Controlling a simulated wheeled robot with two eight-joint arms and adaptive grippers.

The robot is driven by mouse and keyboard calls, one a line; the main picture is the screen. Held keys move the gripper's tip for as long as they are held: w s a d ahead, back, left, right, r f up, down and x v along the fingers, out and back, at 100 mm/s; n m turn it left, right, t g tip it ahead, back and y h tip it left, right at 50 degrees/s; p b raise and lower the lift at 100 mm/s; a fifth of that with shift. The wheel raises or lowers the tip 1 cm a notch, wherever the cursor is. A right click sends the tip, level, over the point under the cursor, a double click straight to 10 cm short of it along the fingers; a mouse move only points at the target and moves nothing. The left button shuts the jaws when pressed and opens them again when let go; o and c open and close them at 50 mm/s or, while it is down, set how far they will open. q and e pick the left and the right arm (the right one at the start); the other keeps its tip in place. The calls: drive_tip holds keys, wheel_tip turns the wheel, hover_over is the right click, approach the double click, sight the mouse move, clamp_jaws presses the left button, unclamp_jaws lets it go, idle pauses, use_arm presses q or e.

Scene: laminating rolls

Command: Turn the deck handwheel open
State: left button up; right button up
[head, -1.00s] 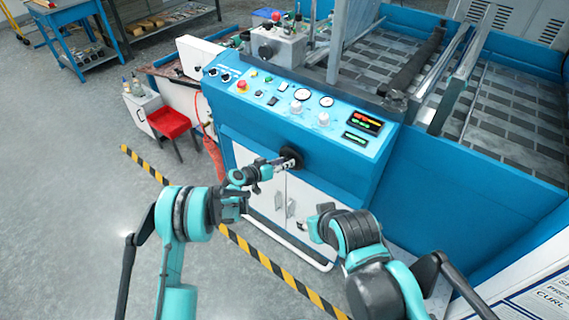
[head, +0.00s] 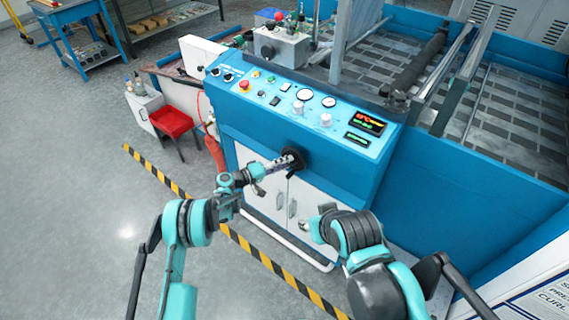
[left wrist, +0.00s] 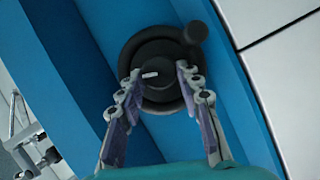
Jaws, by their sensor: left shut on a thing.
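The black deck handwheel (head: 297,154) sits on the blue front face of the machine, below the control panel. In the left wrist view the handwheel (left wrist: 150,48) is seen nearly face on, with its round knob (left wrist: 195,32) at the upper right and a pale mark on its hub. My left gripper (head: 286,161) is at the wheel. In the left wrist view its two fingers (left wrist: 160,74) lie on either side of the hub, shut on the wheel; the exact contact is hard to see. My right gripper (head: 306,226) is small and partly hidden by its arm, below the wheel, apart from it.
The sloped control panel (head: 290,100) with buttons, gauges and displays is above the wheel. White cabinet doors (head: 270,198) are below it. Striped floor tape (head: 240,243) runs across the clear floor in front.

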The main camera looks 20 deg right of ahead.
use_arm(q)
drive_tip(key=shift+f+n+h, duration=0.15)
drive_tip(key=shift+n+h, duration=0.35)
drive_tip(key=shift+n, duration=0.5)
drive_tip(key=o, duration=1.2)
drive_tip(key=shift+c, duration=0.2)
drive_tip(key=v, duration=1.2)
